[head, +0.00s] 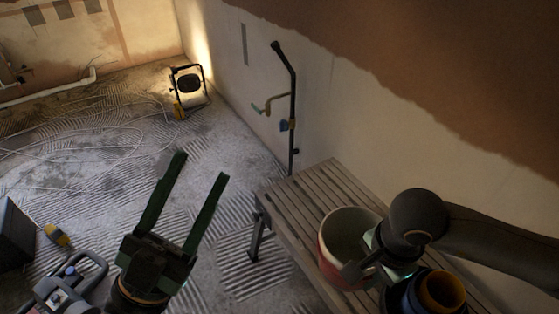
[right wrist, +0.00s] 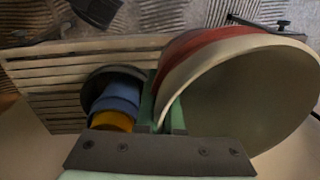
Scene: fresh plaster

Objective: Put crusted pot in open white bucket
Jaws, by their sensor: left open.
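The open bucket (head: 328,252), white inside with a red outer band, stands upright on the slatted bench; it also shows in the right wrist view (right wrist: 205,48). Its visible inside looks empty. My right gripper (right wrist: 163,112) is at its rim, its green fingers close together with the bucket wall between them. Beside the bucket is a dark round container (head: 398,298) with a blue and an orange round piece (head: 442,290) in it; I cannot tell which of these is the crusted pot. My left gripper (head: 200,168) is open and empty above the floor, left of the bench.
The slatted bench (head: 312,192) runs along the wall, its far end bare. A work lamp (head: 187,90) stands on the floor at the back, with a cable nearby. A pipe (head: 292,95) rises on the wall. Tools (head: 62,288) lie at the lower left.

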